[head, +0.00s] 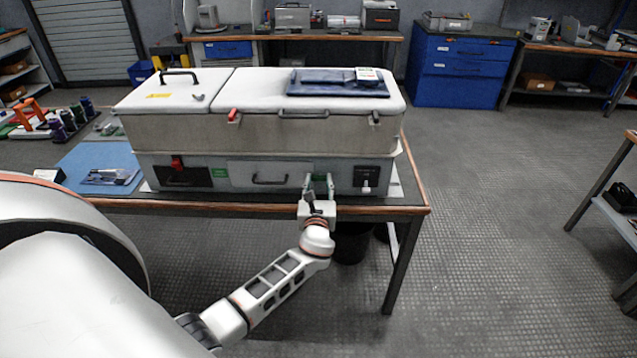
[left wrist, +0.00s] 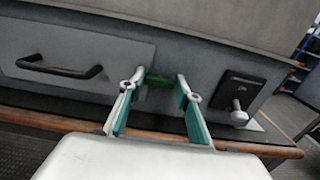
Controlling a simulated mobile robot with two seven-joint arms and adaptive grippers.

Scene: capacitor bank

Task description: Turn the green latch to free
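The green latch (left wrist: 159,81) is on the grey front of the lower cabinet (head: 223,183); in the left wrist view it lies crosswise between my fingertips. My left gripper (head: 318,182) is at the cabinet front, and it also shows in the left wrist view (left wrist: 161,82). Its two teal-padded fingers stand apart, one on each side of the latch. I cannot tell whether either finger touches the latch. In the head view the fingers partly hide the latch. My right gripper is not in view.
A dark handle (left wrist: 62,66) is left of the latch, and a black plate with a pale knob (left wrist: 238,112) is right of it. A red latch (head: 177,163) is at the cabinet's left. The table edge (head: 270,208) runs below. Open floor lies to the right.

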